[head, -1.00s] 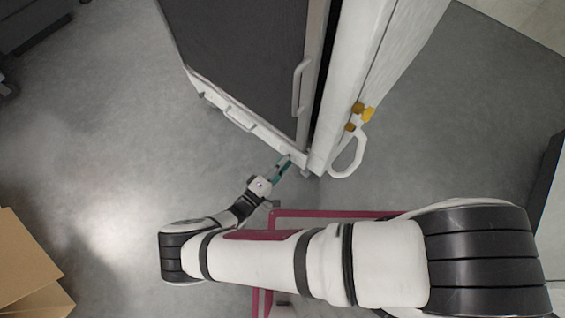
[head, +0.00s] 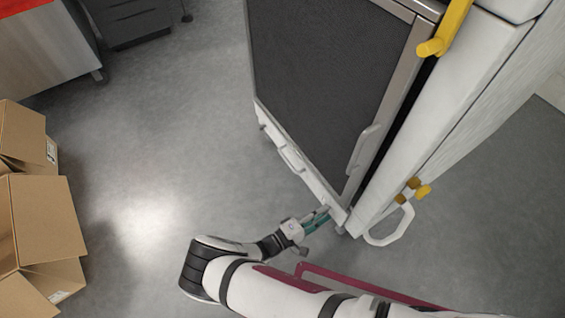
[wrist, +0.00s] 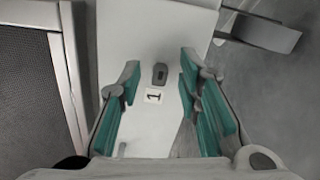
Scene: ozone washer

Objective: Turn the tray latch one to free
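The tray latch one (wrist: 160,73) is a small dark grey knob on a white panel (wrist: 155,25), with a label marked "1" (wrist: 153,96) just below it in the wrist view. My gripper (wrist: 158,80) is open, its teal-padded fingers on either side of the latch with a gap to each. I cannot tell how far the fingertips are from the panel. In the head view, my gripper (head: 320,217) is at the lower corner of the washer's white bottom edge (head: 322,190). The latch is too small or hidden to make out there.
The washer's dark door panel (head: 325,85) has a light handle (head: 363,148). A white looped handle (head: 392,228) and yellow fittings (head: 423,191) are to the right of my gripper. Cardboard boxes (head: 45,215) stand at the left. The grey floor (head: 170,150) between is clear.

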